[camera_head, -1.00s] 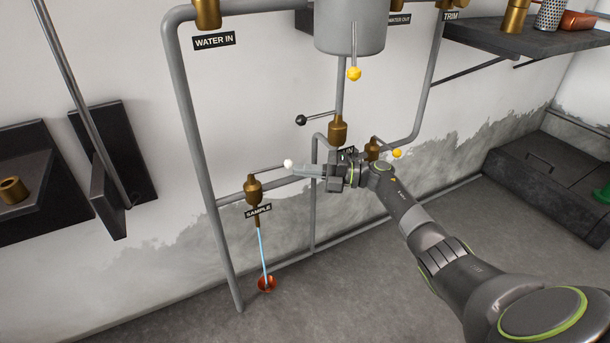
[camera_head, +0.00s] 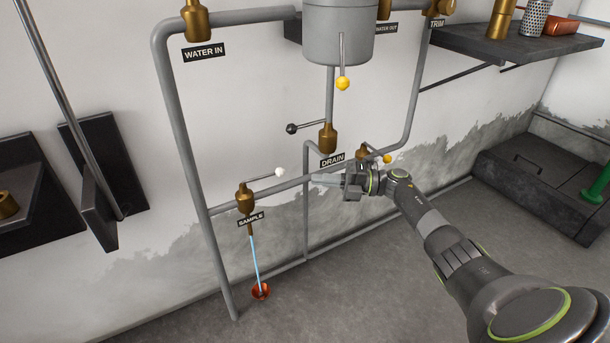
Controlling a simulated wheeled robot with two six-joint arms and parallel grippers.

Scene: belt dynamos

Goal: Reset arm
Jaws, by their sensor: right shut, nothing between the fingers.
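My right arm comes in from the lower right. Its gripper (camera_head: 326,180) is shut and empty, its fingers pointing left in front of the pipes. The white-knobbed lever (camera_head: 279,172) of the brass sample valve (camera_head: 244,200) lies a little left of the fingertips, with a visible gap. A thin blue stream (camera_head: 255,262) runs from this valve down to a small red-orange cup (camera_head: 260,290). The drain valve (camera_head: 327,138), with a black-knobbed lever (camera_head: 292,129), is above my gripper. My left gripper is not in view.
A grey tank (camera_head: 338,45) with a yellow-knobbed lever (camera_head: 342,83) hangs above. A vertical pipe (camera_head: 185,130) stands at left. A dark shelf (camera_head: 520,48) with containers is at upper right. A dark chest (camera_head: 530,180) stands at right. Open floor lies below the pipes.

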